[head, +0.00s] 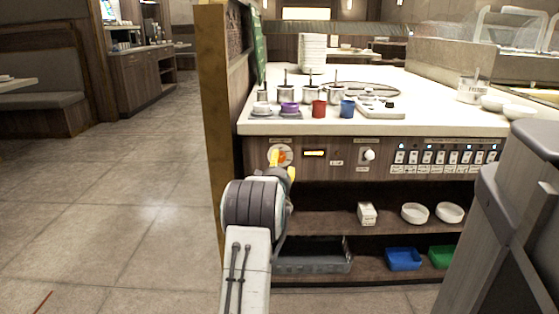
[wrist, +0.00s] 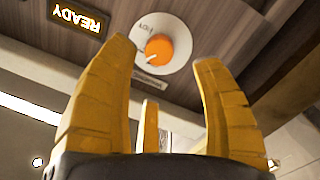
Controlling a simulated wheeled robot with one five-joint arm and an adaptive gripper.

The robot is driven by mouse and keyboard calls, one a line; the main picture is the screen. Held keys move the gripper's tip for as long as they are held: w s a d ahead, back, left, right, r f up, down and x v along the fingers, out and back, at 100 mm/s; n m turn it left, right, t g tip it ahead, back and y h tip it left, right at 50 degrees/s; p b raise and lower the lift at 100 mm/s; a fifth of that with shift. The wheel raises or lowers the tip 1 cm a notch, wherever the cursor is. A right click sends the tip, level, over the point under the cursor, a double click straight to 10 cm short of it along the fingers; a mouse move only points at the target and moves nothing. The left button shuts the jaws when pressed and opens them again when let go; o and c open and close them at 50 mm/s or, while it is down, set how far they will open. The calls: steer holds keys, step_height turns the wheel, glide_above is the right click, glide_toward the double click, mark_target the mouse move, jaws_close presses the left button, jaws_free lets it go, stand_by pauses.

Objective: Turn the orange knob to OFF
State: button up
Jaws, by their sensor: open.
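The orange knob (wrist: 159,48) sits on a round white dial (wrist: 178,28) on the counter's dark wood front. In the wrist view the dial's markings are upside down and too small to read surely. I cannot tell the knob's setting. The knob (head: 284,156) also shows in the head view, partly hidden by my fingers. My gripper (wrist: 166,60) has its yellow fingers spread, with the knob seen between and beyond the tips. It looks empty and apart from the knob. In the head view my gripper (head: 284,166) is just in front of the dial.
A lit READY sign (wrist: 80,18) is beside the dial. A white knob (head: 369,154) and a row of switches (head: 445,157) are farther right. A shelf (head: 330,197) with bowls lies below. A wooden post (head: 214,120) stands close on the left. Cups and pots stand on the counter (head: 430,105).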

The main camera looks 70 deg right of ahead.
mark_target(279, 158)
steer(key=shift+b+x, duration=0.5)
steer(key=shift+x, duration=2.35)
steer(key=c, duration=1.2)
steer(key=shift+w+r, duration=0.1)
steer(key=shift+w+n, duration=0.15)
steer(key=shift+n, duration=2.75)
steer(key=shift+h, duration=0.3)
